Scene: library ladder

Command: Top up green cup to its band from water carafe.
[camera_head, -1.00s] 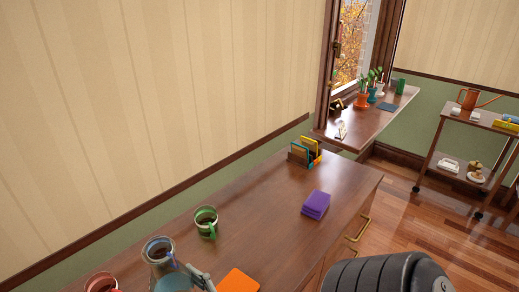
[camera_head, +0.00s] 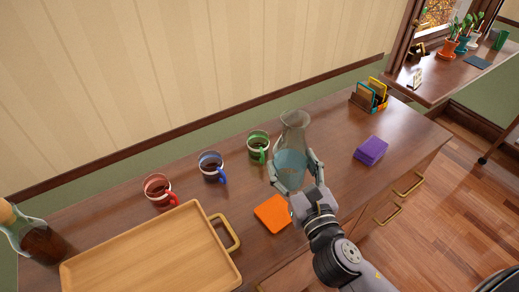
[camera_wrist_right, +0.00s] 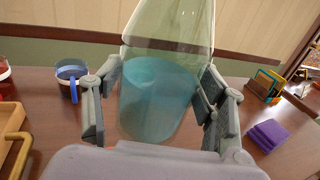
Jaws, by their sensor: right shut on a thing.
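The green cup (camera_head: 258,146) stands upright on the desk, with a pale band and dark contents. The water carafe (camera_head: 294,124) is clear glass with bluish water in its lower part, upright just right of the green cup. My right gripper (camera_head: 291,178) is shut around the carafe's lower body; its fingers also show on both sides of the carafe (camera_wrist_right: 158,85) in the right wrist view. I cannot tell whether the carafe touches the desk. The green cup is not clearly seen in the wrist view. My left gripper is not in view.
A blue cup (camera_head: 212,166) and a red cup (camera_head: 159,190) stand left of the green one. A wooden tray (camera_head: 150,262), a dark-filled flask (camera_head: 36,238), an orange pad (camera_head: 273,213), a purple stack (camera_head: 371,150) and a card holder (camera_head: 369,96) share the desk.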

